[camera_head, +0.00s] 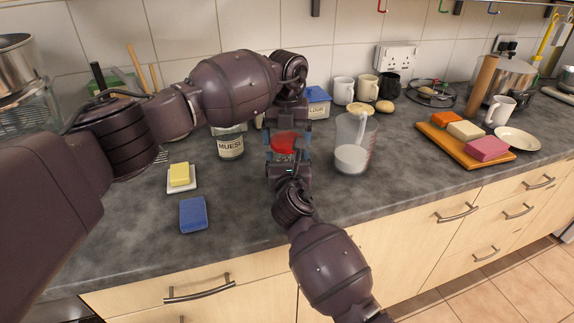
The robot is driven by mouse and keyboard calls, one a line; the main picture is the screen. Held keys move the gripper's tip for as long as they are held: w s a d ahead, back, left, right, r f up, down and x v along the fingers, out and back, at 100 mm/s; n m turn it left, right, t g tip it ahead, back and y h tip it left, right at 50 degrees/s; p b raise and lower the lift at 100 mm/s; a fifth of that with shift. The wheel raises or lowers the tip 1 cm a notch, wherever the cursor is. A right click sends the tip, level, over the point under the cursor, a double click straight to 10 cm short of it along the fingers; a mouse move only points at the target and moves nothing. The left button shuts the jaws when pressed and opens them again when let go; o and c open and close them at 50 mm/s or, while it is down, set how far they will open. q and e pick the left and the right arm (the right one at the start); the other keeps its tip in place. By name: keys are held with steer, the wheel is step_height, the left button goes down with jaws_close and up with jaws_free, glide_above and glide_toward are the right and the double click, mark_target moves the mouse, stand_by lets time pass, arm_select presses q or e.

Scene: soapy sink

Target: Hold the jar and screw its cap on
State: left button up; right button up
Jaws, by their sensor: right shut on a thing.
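A red cap (284,140) shows between my two grippers over the counter. The jar under it is mostly hidden by my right gripper, with a clear part (286,157) just visible below the cap. My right gripper (287,158) comes from the front and is shut on the jar. My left gripper (287,134) reaches down from above, with its fingers apart on either side of the cap. I cannot tell whether the cap sits level or touches the jar's rim.
A muesli jar (230,146) stands close on the left, and a clear measuring jug (352,150) close on the right. A butter dish (181,185) and blue sponge (193,214) lie front left. A board (445,143) with coloured blocks is farther right. The front counter is clear right of centre.

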arm_select(q)
steer(key=c, duration=0.6)
steer(key=m, duration=0.4)
steer(key=shift+m, duration=0.4)
steer(key=o, duration=0.9)
steer(key=shift+c, duration=0.2)
steer(key=shift+r, duration=0.15)
step_height(320, 180, up, 12)
arm_select(e)
steer(key=o, duration=1.6)
